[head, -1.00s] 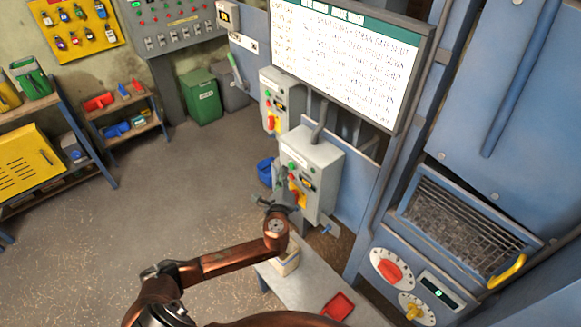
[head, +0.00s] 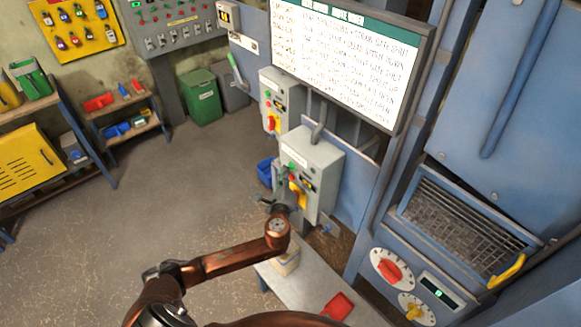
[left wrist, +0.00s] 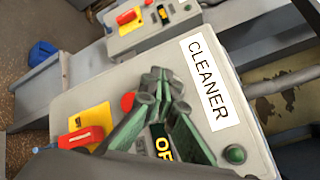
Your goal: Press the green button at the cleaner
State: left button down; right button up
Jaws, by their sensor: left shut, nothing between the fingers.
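The grey cleaner box (head: 320,160) stands in the middle of the head view. In the left wrist view it carries a white CLEANER label (left wrist: 208,84), a green button (left wrist: 235,154), a red round button (left wrist: 128,101), a partly hidden display (left wrist: 161,142) and a red switch (left wrist: 82,137) on a yellow plate. My left gripper (left wrist: 160,86) is shut and empty in front of the box face, between the red button and the label in that view. The green button is right of and below its fingertips, apart from them. The right gripper is not in view.
A similar grey box (head: 283,100) stands behind the cleaner box. A blue bin (head: 265,172) is on the floor beside it. A bench with a red tray (head: 337,306) is below. A large text board (head: 345,55) hangs above. The floor at left is clear.

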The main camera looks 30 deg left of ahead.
pick_arm(q)
jog(key=shift+w+d, duration=0.3)
jog(key=shift+w, duration=0.35)
dwell(0.8)
jog(key=shift+s, duration=0.15)
jog(key=shift+s+a+p, duration=0.35)
jog(key=shift+s+p, duration=0.05)
jog(key=shift+s, duration=0.3)
jog(key=s, duration=0.1)
jog(key=s+a+p, duration=0.1)
jog(key=s, duration=0.1)
jog(key=s+a, duration=0.1)
jog(key=shift+s, duration=0.3)
jog(key=shift+f, duration=0.1)
dwell(0.8)
